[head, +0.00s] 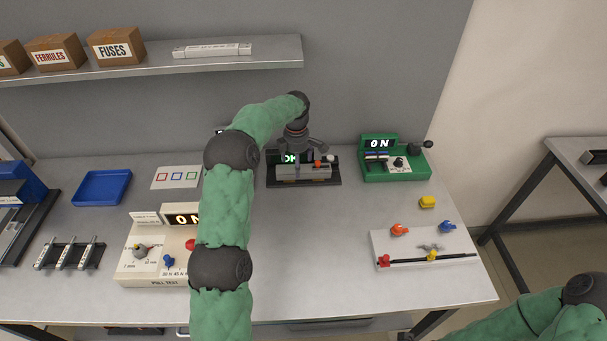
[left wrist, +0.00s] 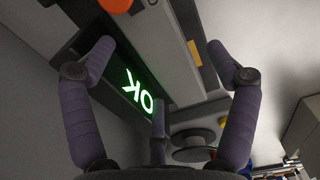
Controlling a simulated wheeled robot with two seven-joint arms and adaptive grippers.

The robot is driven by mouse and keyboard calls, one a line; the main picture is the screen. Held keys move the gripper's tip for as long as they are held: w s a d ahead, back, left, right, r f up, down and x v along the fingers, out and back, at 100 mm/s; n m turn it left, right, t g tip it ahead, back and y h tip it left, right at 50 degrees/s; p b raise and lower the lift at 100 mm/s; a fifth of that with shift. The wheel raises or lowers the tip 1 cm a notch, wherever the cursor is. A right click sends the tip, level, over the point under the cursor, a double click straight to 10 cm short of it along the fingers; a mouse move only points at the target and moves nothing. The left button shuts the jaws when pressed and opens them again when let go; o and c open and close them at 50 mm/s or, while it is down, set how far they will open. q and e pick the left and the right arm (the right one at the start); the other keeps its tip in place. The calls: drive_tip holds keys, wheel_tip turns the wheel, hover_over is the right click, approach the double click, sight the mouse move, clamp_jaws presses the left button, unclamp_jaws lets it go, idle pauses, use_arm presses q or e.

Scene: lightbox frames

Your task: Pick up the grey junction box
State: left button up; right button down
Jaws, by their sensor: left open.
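A grey box (head: 303,173), which looks like the junction box, sits in a dark fixture (head: 330,182) at the back middle of the bench. It has an orange knob (head: 317,164) on top. A display (head: 290,158) behind it reads green OK, partly hidden by my gripper. My left gripper (head: 304,153) is above the fixture, pointing down, fingers apart. In the left wrist view, the open fingers (left wrist: 160,48) straddle part of the OK display (left wrist: 140,92) and a grey body (left wrist: 168,45). I cannot tell whether they touch it. My right gripper is out of view.
A green unit (head: 395,172) reading ON stands right of the fixture. A cream pull-test unit (head: 150,262) stands left of my arm. A shelf (head: 270,54) hangs behind. The front middle is clear.

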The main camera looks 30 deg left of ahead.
use_arm(q)
wheel_tip(320, 180, down, 2)
drive_tip(key=shift+f, duration=0.25)
drive_tip(key=shift+r, duration=0.1)
drive_tip(key=c, duration=1.5)
